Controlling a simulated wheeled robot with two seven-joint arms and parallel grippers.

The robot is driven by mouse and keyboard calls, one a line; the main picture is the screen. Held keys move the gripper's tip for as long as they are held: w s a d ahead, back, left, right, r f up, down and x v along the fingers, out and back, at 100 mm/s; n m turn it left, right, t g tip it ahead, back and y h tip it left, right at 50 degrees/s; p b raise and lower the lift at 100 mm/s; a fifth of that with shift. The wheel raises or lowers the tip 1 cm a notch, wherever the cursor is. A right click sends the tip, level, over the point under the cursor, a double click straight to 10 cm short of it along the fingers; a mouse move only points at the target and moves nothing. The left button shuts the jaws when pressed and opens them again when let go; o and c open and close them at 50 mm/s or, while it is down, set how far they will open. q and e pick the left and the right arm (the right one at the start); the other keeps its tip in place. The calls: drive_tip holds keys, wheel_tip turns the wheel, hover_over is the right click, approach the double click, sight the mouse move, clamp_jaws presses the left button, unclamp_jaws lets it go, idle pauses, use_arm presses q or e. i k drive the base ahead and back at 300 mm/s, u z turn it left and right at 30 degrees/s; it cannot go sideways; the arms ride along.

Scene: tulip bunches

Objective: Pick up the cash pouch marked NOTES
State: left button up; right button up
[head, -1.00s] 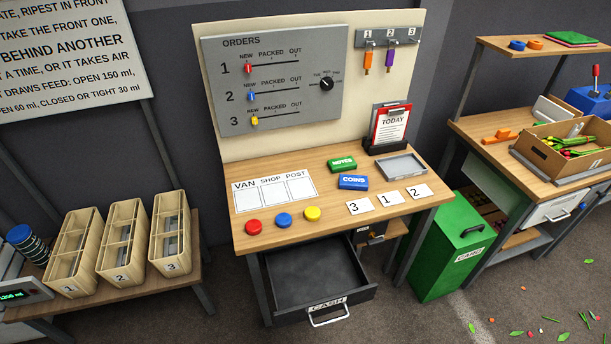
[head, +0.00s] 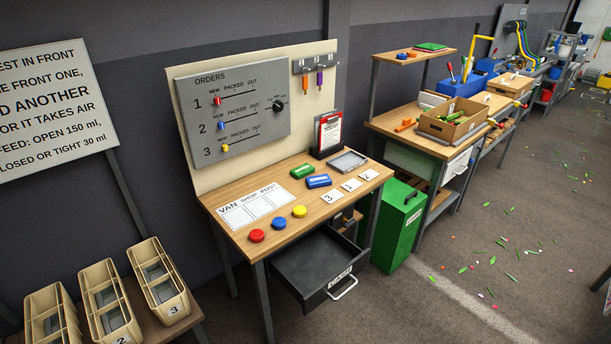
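The green cash pouch marked NOTES (head: 303,171) lies on the wooden desk top (head: 237,236), towards the back and right of the VAN SHOP POST sheet (head: 253,206). The blue COINS pouch (head: 319,181) lies just in front of it, to the right. Below the desk top, the CASH drawer (head: 312,263) is pulled open and looks empty. Neither of my grippers is in view.
Red, blue and yellow buttons (head: 279,223) line the desk's front edge. Number cards (head: 350,185), a grey tray (head: 347,161) and a TODAY clipboard (head: 329,131) are to the right. A green CARD bin (head: 397,228) stands beside the desk. Floor in front is clear, with scattered leaves further right.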

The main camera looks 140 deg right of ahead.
sight(304, 169)
drive_tip(key=z, duration=3.7)
